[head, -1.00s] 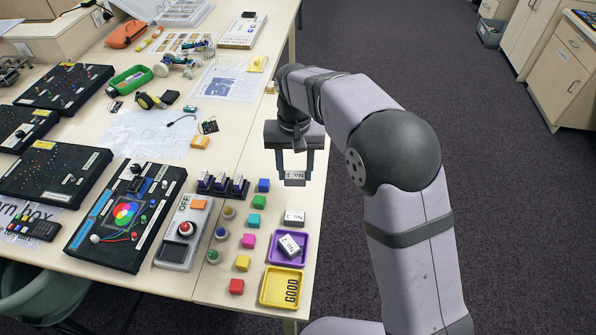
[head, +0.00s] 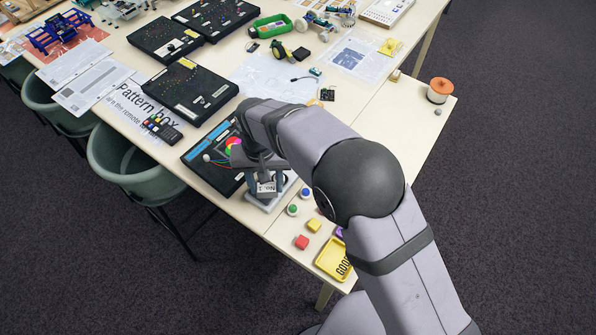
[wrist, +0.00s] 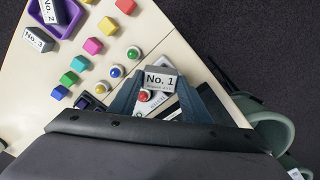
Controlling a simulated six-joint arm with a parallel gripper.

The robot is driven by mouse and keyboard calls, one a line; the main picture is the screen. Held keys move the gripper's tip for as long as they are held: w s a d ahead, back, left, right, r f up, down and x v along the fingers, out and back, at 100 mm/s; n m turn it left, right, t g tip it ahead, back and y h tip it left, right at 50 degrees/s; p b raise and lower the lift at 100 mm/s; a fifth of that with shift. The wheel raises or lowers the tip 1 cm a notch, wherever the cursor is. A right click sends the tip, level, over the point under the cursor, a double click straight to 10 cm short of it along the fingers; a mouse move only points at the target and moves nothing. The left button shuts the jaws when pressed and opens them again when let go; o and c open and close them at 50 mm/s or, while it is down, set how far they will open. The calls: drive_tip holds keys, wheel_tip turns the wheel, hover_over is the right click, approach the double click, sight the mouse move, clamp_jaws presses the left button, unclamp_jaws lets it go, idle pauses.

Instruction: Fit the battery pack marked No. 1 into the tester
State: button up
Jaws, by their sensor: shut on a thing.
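My gripper (head: 265,188) is shut on the battery pack marked No. 1 (head: 266,187), a small grey block with a white label. In the wrist view the pack (wrist: 161,79) sits level between the two fingertips, its label readable. The tester (head: 264,204), a pale grey unit, lies on the table below and is mostly hidden by my gripper and arm. In the wrist view only bits of a pale panel with a red button (wrist: 144,96) show beside the pack. I cannot tell the gap between pack and tester.
A purple tray (wrist: 73,30) holds pack No. 2 (wrist: 52,10); pack No. 3 (wrist: 38,40) lies beside it. Several coloured cubes and round buttons stand nearby. A yellow GOOD tray (head: 333,262) is at the table corner. A black panel (head: 200,160) lies left of the tester.

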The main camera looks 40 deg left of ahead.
drive_tip(key=shift+w+a+r+m, duration=0.3)
drive_tip(key=shift+a+m, duration=0.35)
drive_tip(key=shift+m, duration=0.6)
drive_tip(key=shift+w+a+r+m, duration=0.3)
drive_tip(key=shift+a+m, duration=0.3)
drive_tip(key=shift+m, duration=0.7)
drive_tip(key=shift+w+a+r+m, duration=0.2)
drive_tip(key=shift+a+r+m, duration=0.35)
drive_tip(key=shift+m, duration=0.7)
drive_tip(key=shift+a+f, duration=0.1)
drive_tip(key=shift+f, duration=0.2)
drive_tip(key=shift+f+b, duration=2.45)
drive_tip(key=shift+f, duration=0.9)
drive_tip(key=shift+f+b, duration=0.45)
drive_tip(key=shift+f, duration=0.45)
drive_tip(key=o, duration=1.6)
drive_tip(key=shift+c, duration=0.2)
drive_tip(key=shift+r, duration=0.1)
